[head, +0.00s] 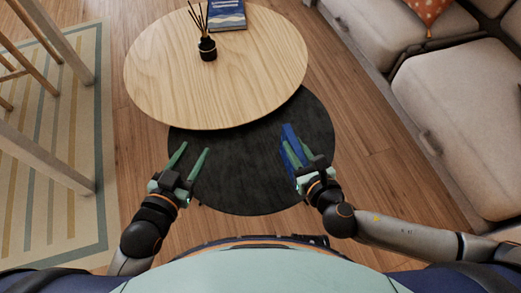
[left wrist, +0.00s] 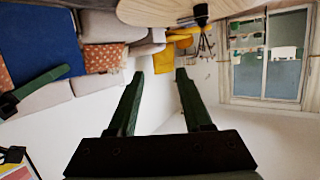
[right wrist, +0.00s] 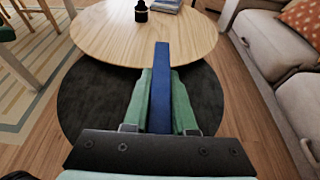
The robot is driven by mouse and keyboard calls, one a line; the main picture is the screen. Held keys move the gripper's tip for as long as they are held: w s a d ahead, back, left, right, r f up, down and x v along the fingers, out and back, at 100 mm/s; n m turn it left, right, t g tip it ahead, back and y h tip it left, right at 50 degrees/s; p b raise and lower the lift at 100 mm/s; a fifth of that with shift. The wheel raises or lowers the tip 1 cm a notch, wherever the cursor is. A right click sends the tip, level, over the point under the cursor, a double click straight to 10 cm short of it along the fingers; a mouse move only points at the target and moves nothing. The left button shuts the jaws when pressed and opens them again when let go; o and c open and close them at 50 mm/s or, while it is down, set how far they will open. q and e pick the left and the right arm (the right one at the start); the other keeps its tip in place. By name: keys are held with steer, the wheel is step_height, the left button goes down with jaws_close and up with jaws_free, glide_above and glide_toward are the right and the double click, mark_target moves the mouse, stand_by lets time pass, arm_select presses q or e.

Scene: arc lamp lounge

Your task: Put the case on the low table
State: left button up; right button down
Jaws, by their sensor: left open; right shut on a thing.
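The case is a thin, flat blue thing (head: 290,134). My right gripper (head: 293,148) is shut on it and holds it edge-up above the black round table top (head: 240,185). In the right wrist view the case (right wrist: 161,88) stands between the two green fingers and sticks out past their tips. In the left wrist view its broad blue face (left wrist: 40,42) shows at the upper left. My left gripper (head: 194,149) is open and empty, also above the black top. A round light-wood table top (head: 215,85) lies beyond and partly covers the black one.
A beige sofa (head: 460,110) is at the right. Wooden chair legs (head: 45,155) and a striped rug (head: 60,215) are at the left. The near wood top is clear.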

mark_target(284, 137)
steer(key=x, duration=0.2)
steer(key=b+x, duration=0.1)
steer(key=x, duration=0.2)
steer(key=shift+s+a+f+b, duration=0.1)
steer(key=shift+a+f+b, duration=0.1)
steer(key=shift+a+b, duration=0.15)
arm_select(q)
step_height(284, 137, up, 15)
steer(key=m+t+h+b, duration=0.1)
steer(key=m+t+h, duration=0.2)
steer(key=t, duration=0.3)
steer(key=s+d+r+m+t+h+b, duration=0.2)
steer(key=s+r+m+h+b, duration=0.3)
steer(key=h, duration=0.3)
steer(key=shift+s+d+r+b, duration=0.15)
steer(key=shift+s+r+b, duration=0.1)
steer(key=shift+r+b, duration=0.45)
arm_select(e)
steer(key=w+a+f, duration=0.4)
steer(key=w+f, duration=0.3)
steer(key=f, duration=0.3)
steer(key=shift+w+f, duration=0.25)
steer(key=shift+w, duration=0.05)
